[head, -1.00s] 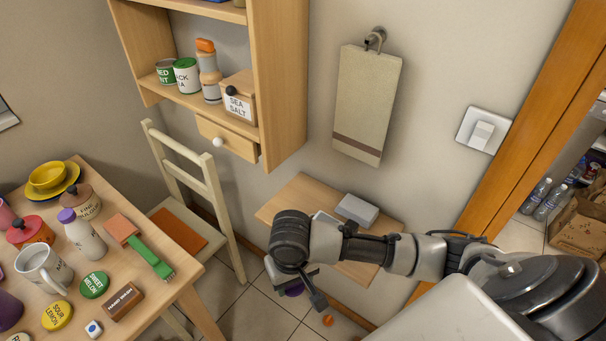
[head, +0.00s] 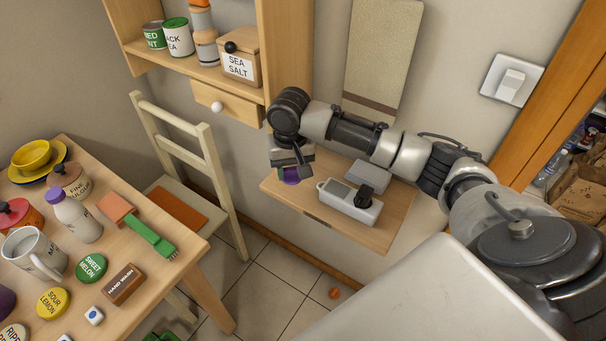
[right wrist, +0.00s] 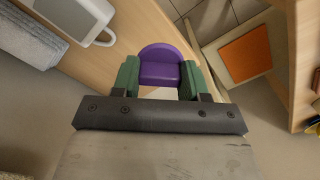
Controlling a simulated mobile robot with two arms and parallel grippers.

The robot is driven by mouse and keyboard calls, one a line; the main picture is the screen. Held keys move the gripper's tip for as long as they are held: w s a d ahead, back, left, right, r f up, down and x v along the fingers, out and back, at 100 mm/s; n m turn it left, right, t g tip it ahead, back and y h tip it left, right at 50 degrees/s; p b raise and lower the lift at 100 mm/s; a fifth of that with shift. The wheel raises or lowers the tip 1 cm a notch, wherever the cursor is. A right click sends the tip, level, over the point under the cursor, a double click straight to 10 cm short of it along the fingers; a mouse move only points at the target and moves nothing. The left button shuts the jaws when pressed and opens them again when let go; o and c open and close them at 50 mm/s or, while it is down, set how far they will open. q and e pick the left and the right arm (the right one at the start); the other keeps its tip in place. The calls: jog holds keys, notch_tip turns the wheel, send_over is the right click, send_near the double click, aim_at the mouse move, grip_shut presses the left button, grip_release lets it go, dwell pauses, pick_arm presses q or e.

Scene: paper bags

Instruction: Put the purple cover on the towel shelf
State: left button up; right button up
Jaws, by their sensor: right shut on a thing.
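The purple cover (head: 291,177) is held in my right gripper (head: 290,167), at the left end of the small wooden towel shelf (head: 384,236) on the wall. In the right wrist view, the purple cover (right wrist: 160,70) sits between the two green fingertips of the right gripper (right wrist: 160,82), which press its sides. The shelf (right wrist: 118,62) shows just beyond and left of it. The cover is over or beside the shelf's end; whether it touches the wood cannot be told. My left gripper is in neither view.
On the shelf stand a white device (head: 349,201) and a grey folded block (head: 372,174). A towel (head: 384,50) hangs above. A wall cabinet (head: 290,45) is close above the gripper. A chair (head: 205,150) and a cluttered table (head: 190,262) are at left.

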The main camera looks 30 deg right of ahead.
aim_at(303, 185)
jog(key=d, duration=0.1)
jog(key=w+d, duration=0.1)
jog(key=d+f, duration=0.1)
jog(key=d, duration=0.1)
jog(key=shift+w+f, duration=0.1)
jog(key=shift+w, duration=0.15)
notch_tip(303, 185, down, 5)
jog(key=shift+a+r, duration=0.1)
jog(key=shift+w+d+f, duration=0.1)
jog(key=shift+d+f, duration=0.1)
jog(key=shift+f, duration=0.35)
jog(key=o, duration=1.2)
jog(key=shift+r, duration=0.1)
notch_tip(303, 185, up, 12)
jog(key=shift+f+p, duration=0.1)
jog(key=shift+p, duration=0.25)
